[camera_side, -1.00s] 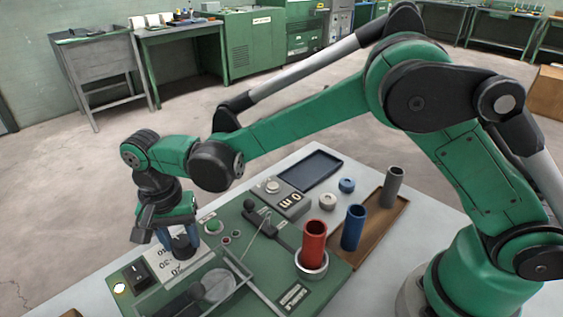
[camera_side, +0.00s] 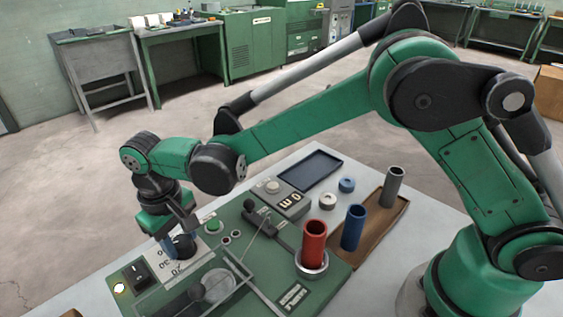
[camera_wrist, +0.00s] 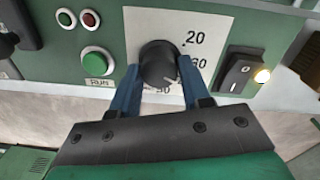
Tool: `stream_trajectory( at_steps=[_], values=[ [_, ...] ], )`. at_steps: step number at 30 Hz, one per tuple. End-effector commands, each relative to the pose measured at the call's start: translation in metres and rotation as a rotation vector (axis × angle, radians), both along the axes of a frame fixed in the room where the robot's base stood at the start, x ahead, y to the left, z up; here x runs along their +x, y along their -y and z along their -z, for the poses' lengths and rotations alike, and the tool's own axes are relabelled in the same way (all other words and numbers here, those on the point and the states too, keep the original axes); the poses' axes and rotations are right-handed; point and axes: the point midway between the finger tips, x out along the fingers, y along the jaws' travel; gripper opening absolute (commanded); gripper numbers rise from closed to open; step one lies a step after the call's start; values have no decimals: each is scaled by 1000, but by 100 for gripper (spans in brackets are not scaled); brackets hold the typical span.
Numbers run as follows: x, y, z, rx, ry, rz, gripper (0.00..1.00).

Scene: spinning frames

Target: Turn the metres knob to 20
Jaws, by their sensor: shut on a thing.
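The black metres knob (camera_wrist: 158,62) stands on a white dial plate (camera_wrist: 150,20) on the green panel. My gripper (camera_wrist: 157,70) is shut on the knob, with one blue finger on each side of it in the wrist view. The printed 20 (camera_wrist: 194,39) shows at the knob's upper right, with other numerals lower down, partly hidden by the knob and fingers. A small pale mark shows at the knob's lower right edge; where it points is hard to read. In the side view the knob (camera_side: 183,246) is partly hidden below my gripper (camera_side: 175,240).
A black rocker switch (camera_wrist: 237,73) and a lit yellow lamp (camera_wrist: 262,76) sit beside the dial. A green RUN button (camera_wrist: 97,61) is on its other side. Red (camera_side: 314,245) and blue (camera_side: 353,228) tubes stand to the right in the side view.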

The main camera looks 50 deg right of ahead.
Motion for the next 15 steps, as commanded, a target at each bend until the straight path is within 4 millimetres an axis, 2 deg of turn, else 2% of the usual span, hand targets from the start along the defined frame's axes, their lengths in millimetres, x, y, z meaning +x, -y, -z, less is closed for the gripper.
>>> stream_trajectory(
  at_steps=[15],
  values=[
    [0, 0, -1, 0, 2, -490, 0]
  ],
)
